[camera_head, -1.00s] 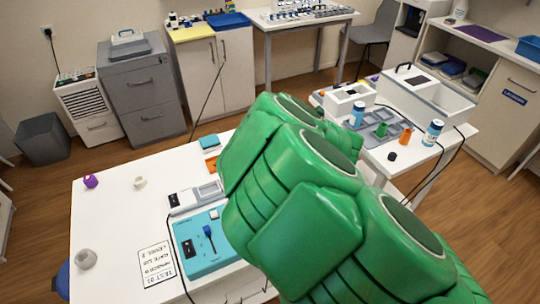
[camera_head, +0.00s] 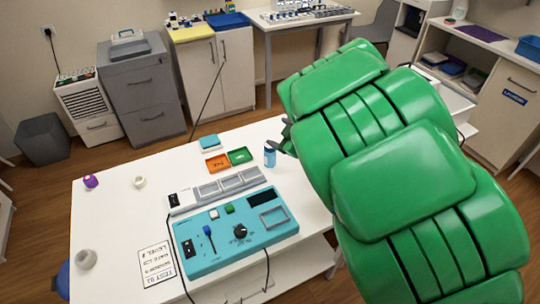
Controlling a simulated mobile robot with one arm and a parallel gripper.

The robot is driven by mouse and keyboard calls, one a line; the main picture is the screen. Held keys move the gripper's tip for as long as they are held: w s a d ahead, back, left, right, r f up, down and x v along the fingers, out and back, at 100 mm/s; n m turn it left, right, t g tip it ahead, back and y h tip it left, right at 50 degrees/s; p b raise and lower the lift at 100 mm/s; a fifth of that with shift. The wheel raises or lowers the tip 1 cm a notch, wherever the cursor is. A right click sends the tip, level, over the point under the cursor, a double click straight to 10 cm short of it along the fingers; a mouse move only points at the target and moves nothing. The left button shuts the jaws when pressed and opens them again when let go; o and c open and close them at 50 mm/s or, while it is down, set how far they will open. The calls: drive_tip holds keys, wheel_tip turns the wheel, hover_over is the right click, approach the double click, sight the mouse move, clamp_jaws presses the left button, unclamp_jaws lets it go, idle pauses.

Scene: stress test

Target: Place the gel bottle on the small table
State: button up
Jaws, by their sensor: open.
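A small blue and white bottle (camera_head: 270,155), which looks like the gel bottle, stands upright near the back right edge of the large white table (camera_head: 110,225). A dark part of my gripper (camera_head: 287,137) shows just to the right of the bottle, at the end of my green arm. The gripper is open, and most of it is hidden behind the arm. I cannot tell whether it touches the bottle. The side table at the right, likely the small table, is almost wholly hidden behind my arm.
A teal device (camera_head: 235,230) with knobs and cables fills the table's front middle. An orange tray (camera_head: 217,163) and a green tray (camera_head: 240,155) lie left of the bottle. A white box (camera_head: 455,105) shows partly beyond my arm. The table's left part is mostly clear.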

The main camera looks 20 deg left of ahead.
drive_tip(key=m, duration=0.7)
approach(267, 151)
drive_tip(key=w+a+f, duration=0.1)
drive_tip(key=w+f, duration=0.1)
drive_tip(key=f, duration=0.1)
drive_tip(key=w+a+f, duration=0.1)
drive_tip(key=w, duration=0.1)
drive_tip(key=shift+a+f, duration=0.25)
drive_tip(key=shift+a, duration=0.05)
drive_tip(key=shift+r+x, duration=0.15)
drive_tip(key=shift+x, duration=1.8)
drive_tip(key=shift+r+x, duration=0.1)
drive_tip(key=shift+x, duration=1.85)
drive_tip(key=shift+w, duration=0.1)
drive_tip(key=c, duration=1.2)
drive_tip(key=shift+r, duration=5)
drive_tip(key=w+d+r+m+t+h, duration=0.25)
drive_tip(key=w+d, duration=0.25)
drive_tip(key=d, duration=0.5)
drive_tip(key=w+d+r+m+t+h, duration=0.15)
drive_tip(key=w+d+m+h, duration=0.3)
drive_tip(key=d, duration=0.45)
drive_tip(key=s+d+m+h, duration=0.1)
drive_tip(key=d, duration=0.6)
drive_tip(key=s+d+m+t+h, duration=0.1)
drive_tip(key=d, duration=0.6)
drive_tip(key=s+d+m+h, duration=0.1)
drive_tip(key=d, duration=0.6)
drive_tip(key=shift+s+m+t+h, duration=0.3)
drive_tip(key=shift+h, duration=0.1)
